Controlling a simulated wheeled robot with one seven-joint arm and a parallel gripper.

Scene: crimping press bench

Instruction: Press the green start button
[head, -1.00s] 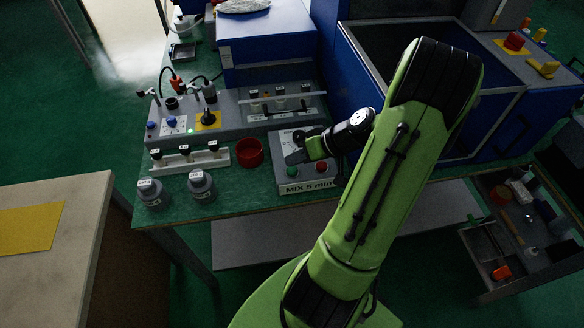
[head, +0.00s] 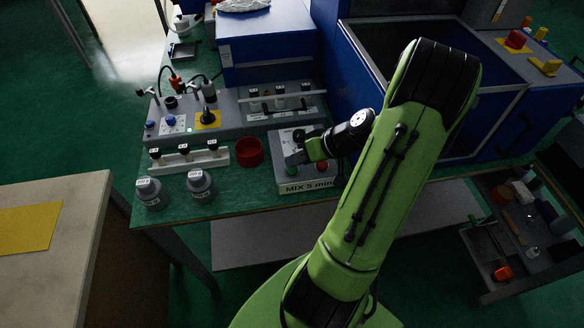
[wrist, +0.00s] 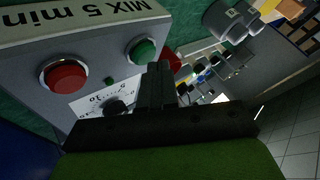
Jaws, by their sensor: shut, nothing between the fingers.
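The green button (wrist: 142,50) sits in a pale ring on the grey control box labelled "MIX 5 min" (head: 309,187). In the head view the green button (head: 291,170) shows at the box's front left. My gripper (head: 291,159) is shut and empty, its fingers over the box just behind the button. In the wrist view the fingertips of my gripper (wrist: 157,68) appear right beside the button and overlap its ring's edge. I cannot tell whether they touch it. A red button (wrist: 66,75) is on the same face, with a dial (wrist: 113,107) on the box.
A red round dish (head: 249,151) stands left of the box. Two grey jars (head: 200,185) and a white rack (head: 190,159) are further left. A grey console (head: 225,116) lies behind. A large blue machine (head: 400,90) stands to the right.

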